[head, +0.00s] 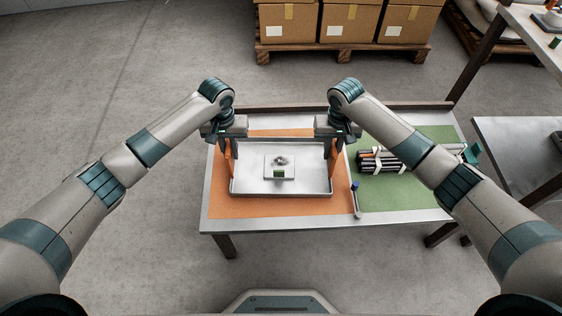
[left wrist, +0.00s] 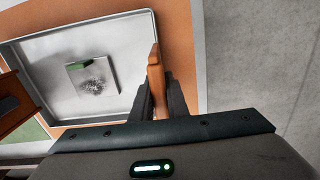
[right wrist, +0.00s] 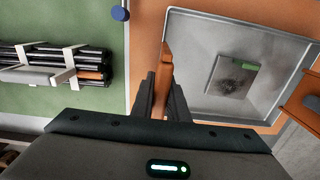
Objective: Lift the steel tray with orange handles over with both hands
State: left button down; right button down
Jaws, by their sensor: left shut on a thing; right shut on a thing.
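The steel tray (head: 255,187) with orange handles is over the orange mat (head: 290,207) on the table; I cannot tell whether it touches the mat. A light square plate with a dark smudge and a green block (head: 279,174) lies inside it. My left gripper (head: 229,155) is shut on the left orange handle (left wrist: 155,72). My right gripper (head: 332,152) is shut on the right orange handle (right wrist: 165,68). Both fingers flank the handles in the wrist views. The tray looks level in the head view.
A green mat (head: 395,198) on the table's right side carries a strapped bundle of dark rods (head: 385,160). A blue-capped object (head: 356,190) lies between the mats, close to the tray's right side. Boxes (head: 345,22) on a pallet stand behind. Another table (head: 515,150) is at right.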

aim_at(228, 144)
pick_arm(q)
jog(key=shift+r, duration=0.15)
pick_arm(e)
jog(key=shift+r, duration=0.15)
